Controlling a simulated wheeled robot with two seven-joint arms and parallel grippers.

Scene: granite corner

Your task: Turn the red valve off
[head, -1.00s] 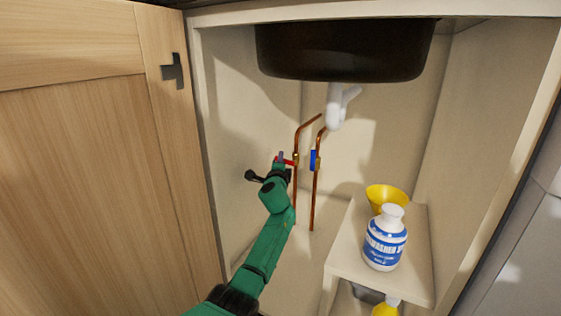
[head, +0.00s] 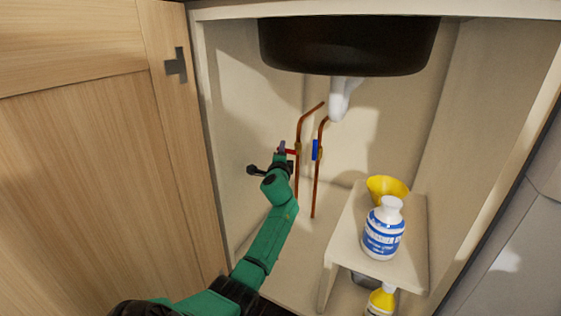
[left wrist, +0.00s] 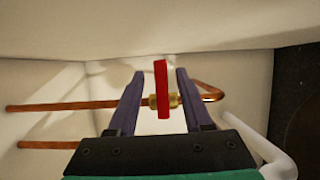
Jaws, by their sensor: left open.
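The red valve handle (head: 291,152) is on the left copper pipe (head: 298,178) under the sink. In the left wrist view the red handle (left wrist: 162,89) stands across the brass valve body (left wrist: 172,101). My left gripper (head: 282,148) is at the red handle in the head view. In the left wrist view my left gripper (left wrist: 155,85) is open, with one finger on each side of the handle and a gap on both sides. My right gripper is not in view.
A blue valve handle (head: 316,150) is on the right pipe, close beside the red one. The dark sink basin (head: 345,48) and white drain pipe (head: 345,98) are above. A bottle (head: 383,232) and yellow bowl (head: 388,188) stand on the shelf at right. The wooden door (head: 80,170) is open at left.

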